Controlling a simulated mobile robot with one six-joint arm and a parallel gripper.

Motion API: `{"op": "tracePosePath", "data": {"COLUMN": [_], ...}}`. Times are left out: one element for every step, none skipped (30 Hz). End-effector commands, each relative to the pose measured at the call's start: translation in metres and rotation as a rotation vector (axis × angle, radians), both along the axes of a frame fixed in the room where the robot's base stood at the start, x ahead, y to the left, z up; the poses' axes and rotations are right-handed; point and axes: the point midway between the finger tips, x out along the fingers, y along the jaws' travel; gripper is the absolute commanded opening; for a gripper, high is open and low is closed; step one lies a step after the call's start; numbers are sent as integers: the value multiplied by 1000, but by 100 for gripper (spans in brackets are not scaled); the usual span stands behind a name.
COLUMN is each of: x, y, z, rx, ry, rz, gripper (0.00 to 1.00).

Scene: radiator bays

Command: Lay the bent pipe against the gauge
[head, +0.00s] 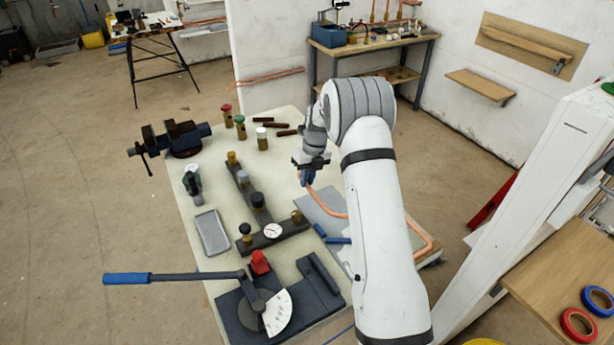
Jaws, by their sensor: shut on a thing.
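My gripper (306,177) is shut on a copper bent pipe (328,206) near one end, over the right part of the pale bench. The pipe runs down and right from the jaws and passes behind my forearm. More copper pipe (430,240) shows on the arm's other side; I cannot tell whether it is the same piece. A white round dial gauge (273,230) sits on a dark T-shaped fixture (246,190) with several posts, left of the pipe. The pipe is apart from the dial. The jaw contact is small and partly hidden.
A pipe bender (262,310) with a blue-handled lever (127,278) stands at the near end of the bench (215,262). A grey tray (212,232), a vise (172,140) and several valves stand at left. A grey sheet (312,212) lies under the pipe.

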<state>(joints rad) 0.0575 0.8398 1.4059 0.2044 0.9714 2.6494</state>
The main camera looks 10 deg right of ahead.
Motion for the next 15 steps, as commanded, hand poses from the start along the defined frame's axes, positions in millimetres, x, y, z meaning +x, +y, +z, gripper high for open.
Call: {"op": "tracePosePath", "data": {"x": [0,0,0,0,0,0,0,0,0,0,0,0,0,0,0], "y": [0,0,0,0,0,0,0,0,0,-1,-1,-1,-1,-1,-1], "z": [-7,-10,-13,-15,-18,-21,-23,-25,-29,-31,-33,-36,-39,-41,-44], "rx": [0,0,0,0,0,1,1,1,1,1,1,0,0,0,0], "ry": [1,1,1,1,1,1,1,1,1,1,1,1,1,0,0], "rz": [0,0,-1,-1,-1,-1,-1,-1,-1,-1,-1,-1,-1,-1,-1], "gripper": [0,0,0,0,0,0,0,0,0,0,0,0,0,0,0]}}
